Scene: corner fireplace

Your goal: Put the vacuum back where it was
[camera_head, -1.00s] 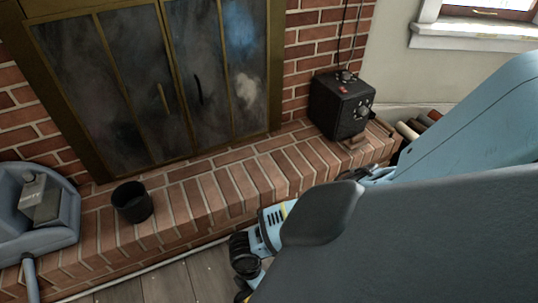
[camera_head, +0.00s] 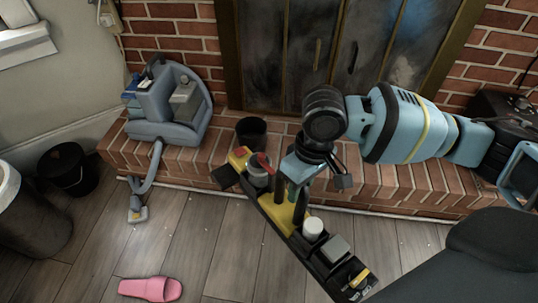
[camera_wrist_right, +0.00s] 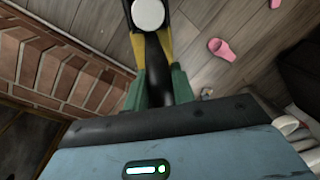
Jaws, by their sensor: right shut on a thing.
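In the right wrist view, the green-and-yellow fingers (camera_wrist_right: 154,72) clasp the vacuum's black handle (camera_wrist_right: 158,82), with a white cap (camera_wrist_right: 148,14) just beyond. Part of the vacuum is hidden by the gripper. My left gripper is not in view.
A blue-grey machine (camera_head: 170,112) with a hose stands on the hearth (camera_head: 390,185) at left, its nozzle (camera_head: 138,212) on the floor. A black pot (camera_head: 251,133) is beside it. A black bucket (camera_head: 68,169), a bin (camera_head: 30,215) and a pink slipper (camera_head: 150,289) stand on the floor.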

